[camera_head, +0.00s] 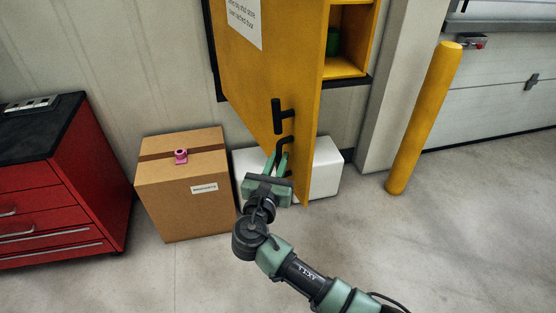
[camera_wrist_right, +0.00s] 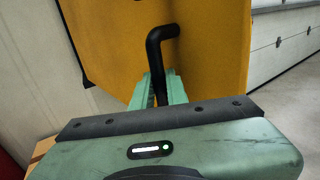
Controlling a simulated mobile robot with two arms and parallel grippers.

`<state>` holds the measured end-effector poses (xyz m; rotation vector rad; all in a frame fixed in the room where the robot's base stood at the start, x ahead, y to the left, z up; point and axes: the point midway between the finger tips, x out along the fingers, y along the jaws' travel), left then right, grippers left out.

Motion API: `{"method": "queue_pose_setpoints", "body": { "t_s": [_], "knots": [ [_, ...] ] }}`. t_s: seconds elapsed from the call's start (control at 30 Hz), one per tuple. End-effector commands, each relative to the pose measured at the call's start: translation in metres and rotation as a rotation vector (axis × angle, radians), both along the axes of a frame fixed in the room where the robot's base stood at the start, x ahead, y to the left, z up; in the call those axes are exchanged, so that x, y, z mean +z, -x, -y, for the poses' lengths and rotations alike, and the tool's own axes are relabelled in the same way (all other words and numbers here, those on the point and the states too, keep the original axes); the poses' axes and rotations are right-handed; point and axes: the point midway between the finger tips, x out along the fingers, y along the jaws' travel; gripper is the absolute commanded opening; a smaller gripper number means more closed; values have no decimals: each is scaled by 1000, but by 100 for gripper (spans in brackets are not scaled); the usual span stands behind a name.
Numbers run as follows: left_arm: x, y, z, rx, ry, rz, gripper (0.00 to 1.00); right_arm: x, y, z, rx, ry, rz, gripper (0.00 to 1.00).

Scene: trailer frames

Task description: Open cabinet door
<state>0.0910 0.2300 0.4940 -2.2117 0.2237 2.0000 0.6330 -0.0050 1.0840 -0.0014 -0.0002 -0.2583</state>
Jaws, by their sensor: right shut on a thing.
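The yellow cabinet door (camera_head: 275,68) stands swung open, with a white paper notice on its upper face. Behind its right edge, the yellow cabinet interior (camera_head: 345,66) shows a shelf and a green item. Two black handles sit on the door: an upper one (camera_head: 279,115) and a lower bent one (camera_head: 282,146). My right gripper (camera_head: 278,165) is shut on the lower handle. In the right wrist view, the black bent handle (camera_wrist_right: 161,38) runs down between the green fingers (camera_wrist_right: 158,90). My left gripper is not in view.
A cardboard box (camera_head: 186,205) with a pink item (camera_head: 181,156) on top stands left of the door. A white box (camera_head: 323,168) lies behind the door. A red tool chest (camera_head: 75,190) is at far left, a yellow post (camera_head: 424,118) at right. Floor at right is clear.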

Motion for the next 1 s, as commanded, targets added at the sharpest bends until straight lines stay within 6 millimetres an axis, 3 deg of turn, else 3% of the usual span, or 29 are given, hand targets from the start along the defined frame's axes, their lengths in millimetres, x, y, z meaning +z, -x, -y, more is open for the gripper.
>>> {"method": "queue_pose_setpoints", "body": {
  "t_s": [0.17, 0.2, 0.23, 0.57, 1.0],
  "knots": [
    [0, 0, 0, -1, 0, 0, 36, 2, -1, -1, 3, -2, 4, 0],
    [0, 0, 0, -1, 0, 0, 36, 2, -1, -1, 3, -3, 4, 20],
    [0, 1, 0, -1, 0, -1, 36, 2, -1, -1, 3, -3, 4, 22],
    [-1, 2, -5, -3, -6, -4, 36, 0, 2, -1, 2, -3, 2, 22],
    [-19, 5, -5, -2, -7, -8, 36, -1, 64, -19, 4, -4, 1, 22]
  ]
}}
